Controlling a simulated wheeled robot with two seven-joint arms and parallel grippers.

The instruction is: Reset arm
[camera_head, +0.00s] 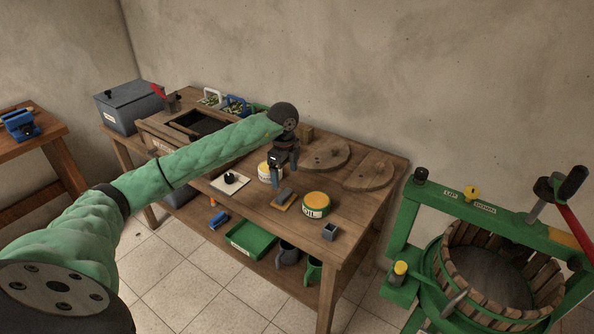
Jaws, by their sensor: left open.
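My left arm, in a green sleeve, comes in from the left and reaches across a wooden workbench (362,215). My left gripper (282,182) is open and points down over the bench, in front of a white tin (264,173). I cannot tell whether the gripper touches the tin. Nothing shows clearly between its fingers. My right gripper is not in view.
A tin with a yellow lid (316,205), a brush (285,198) and a small grey box (329,232) lie near the gripper. Round wooden boards (368,174) lie at the back right. A green press (490,275) stands right. A grey bin (130,105) stands far left.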

